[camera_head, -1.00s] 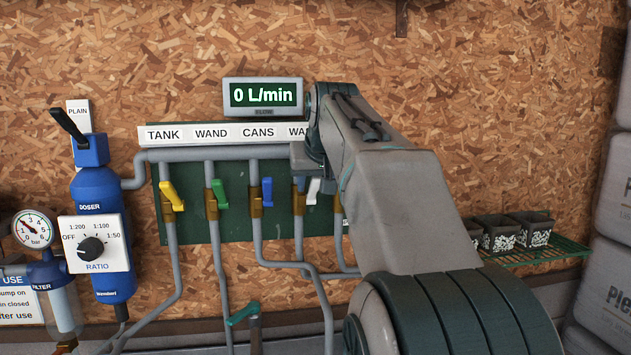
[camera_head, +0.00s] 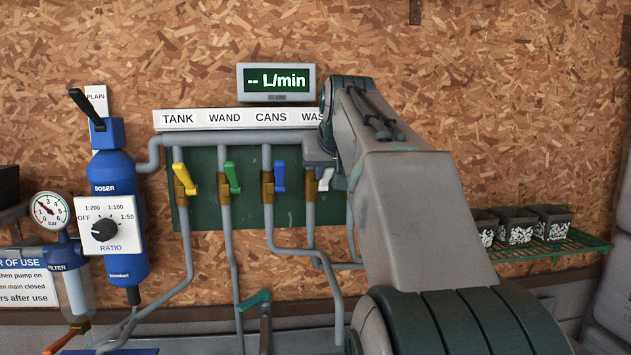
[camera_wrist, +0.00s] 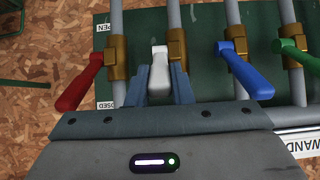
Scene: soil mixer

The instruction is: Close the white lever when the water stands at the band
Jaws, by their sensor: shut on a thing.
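The white lever (camera_wrist: 158,78) is between the two fingers of my gripper (camera_wrist: 158,86) in the wrist view, and the gripper is shut on it. In the head view a small part of the white lever (camera_head: 326,178) shows under my gripper, and my arm hides much of that area. A brass valve body (camera_wrist: 177,52) is beside the lever. The flow display (camera_head: 276,81) reads "-- L/min". No water level or band can be made out in either view.
Yellow (camera_head: 184,178), green (camera_head: 232,178) and blue (camera_head: 279,176) levers stand to the left on the green board. A red lever (camera_wrist: 80,84) is close beside my gripper in the wrist view. The blue doser (camera_head: 117,190) is further left; black pots (camera_head: 515,226) are at right.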

